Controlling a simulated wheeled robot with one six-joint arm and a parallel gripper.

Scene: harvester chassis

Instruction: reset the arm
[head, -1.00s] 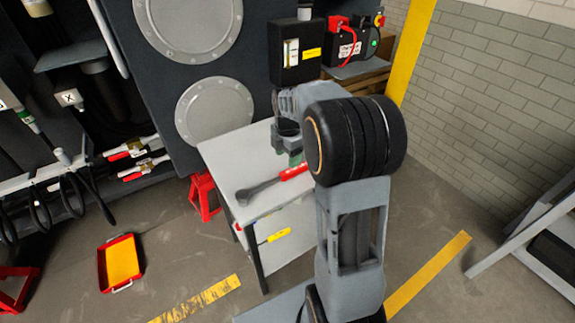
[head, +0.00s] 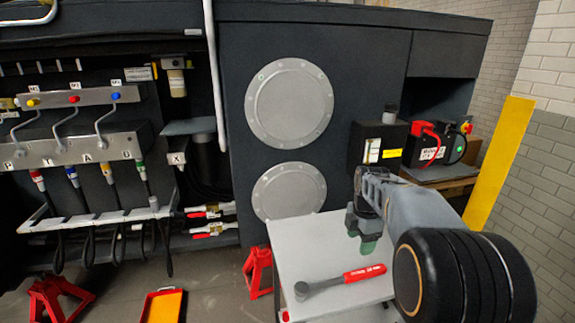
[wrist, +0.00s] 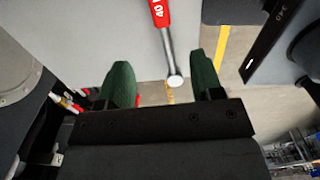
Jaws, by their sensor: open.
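My gripper (head: 366,240) hangs over the far part of a light grey table top (head: 310,262) in the head view, with my arm reaching in from the right. In the wrist view its two green fingers (wrist: 163,84) are apart, with nothing held between them. A wrench with a red handle (head: 364,272) and a dark head lies on the table, nearer to me than the gripper.
A dark chassis with two round grey covers (head: 289,103) stands behind the table. A black box with a battery and red cable (head: 428,140) is at the back right. Red stands (head: 257,271) and a red-yellow tray (head: 162,306) are on the floor. Hoses hang at the left.

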